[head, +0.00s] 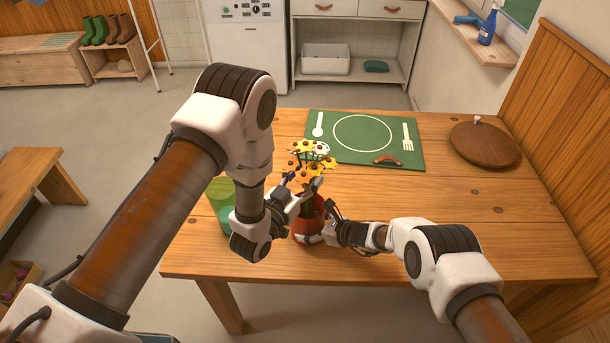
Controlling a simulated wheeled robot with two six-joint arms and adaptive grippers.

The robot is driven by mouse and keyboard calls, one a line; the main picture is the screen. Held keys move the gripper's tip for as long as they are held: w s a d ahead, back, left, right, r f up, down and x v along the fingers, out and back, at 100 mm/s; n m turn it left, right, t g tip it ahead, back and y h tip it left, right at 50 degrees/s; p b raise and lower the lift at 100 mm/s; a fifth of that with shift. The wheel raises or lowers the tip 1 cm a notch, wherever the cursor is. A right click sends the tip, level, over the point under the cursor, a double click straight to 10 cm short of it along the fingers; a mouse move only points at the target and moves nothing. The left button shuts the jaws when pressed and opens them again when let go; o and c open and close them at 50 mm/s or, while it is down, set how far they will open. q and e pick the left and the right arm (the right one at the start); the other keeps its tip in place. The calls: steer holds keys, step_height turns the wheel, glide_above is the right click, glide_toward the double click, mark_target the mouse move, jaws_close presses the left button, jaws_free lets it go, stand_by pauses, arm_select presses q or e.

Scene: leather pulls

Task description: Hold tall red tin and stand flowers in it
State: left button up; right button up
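The red tin (309,225) stands near the front edge of the wooden table. My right gripper (320,226) reaches it from the right, with its fingers around the tin's side; it looks shut on it. Yellow-orange flowers with dark centres (304,147) stand above the tin's mouth. My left gripper (304,186) is at the stems just above the tin and looks closed around them. Green stem shows below the fingers at the tin's opening, so the lower ends appear to be inside; the tin's inside is mostly hidden.
A green placemat (400,125) with a leather pull lies behind the flowers. A round wooden lid (484,146) is at the right. The table's right middle (460,205) is clear.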

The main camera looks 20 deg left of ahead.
arm_select(q)
steer(key=v, duration=0.7)
steer(key=shift+s, duration=0.2)
stand_by(0.6)
arm_select(e)
steer(key=o, duration=0.6)
steer(key=shift+c, duration=0.2)
